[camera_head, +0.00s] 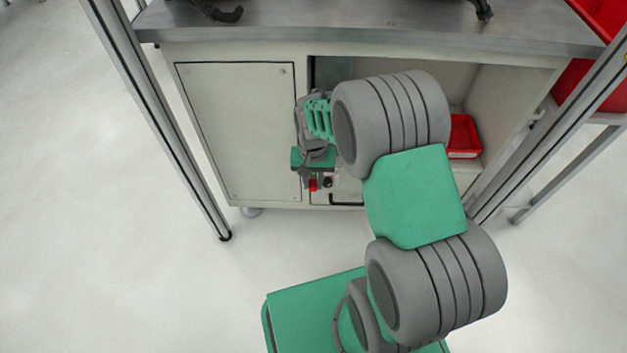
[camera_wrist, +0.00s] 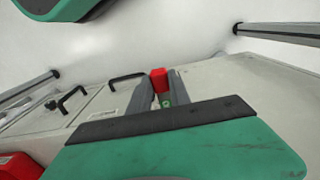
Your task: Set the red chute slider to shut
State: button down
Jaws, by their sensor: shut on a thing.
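The red chute slider (camera_head: 313,185) shows as a small red block low on the front of the cabinet, just below my gripper. In the wrist view the red slider (camera_wrist: 159,80) sits between the tips of my two grey fingers. My gripper (camera_wrist: 160,92) is shut on it. In the head view my gripper (camera_head: 314,178) points down along the cabinet front, and my wrist partly hides the area around the slider. I cannot tell from these views which position the slider marks.
The pale cabinet (camera_head: 240,130) has a closed door at the left and an open shelf at the right holding a red bin (camera_head: 464,137). A black handle (camera_head: 346,204) is near the slider. Metal posts (camera_head: 165,125) stand on both sides. The floor in front is clear.

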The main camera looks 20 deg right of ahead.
jog(key=shift+w+d, duration=0.25)
jog(key=shift+w, duration=0.4)
jog(key=shift+w+d, duration=0.2)
jog(key=shift+w, duration=0.45)
jog(key=c, duration=1.2)
grip_release()
jog(key=shift+r, duration=0.1)
notch_tip(320, 180, up, 8)
jog(key=p, duration=0.3)
jog(key=shift+f, duration=0.2)
jog(key=shift+c, duration=0.3)
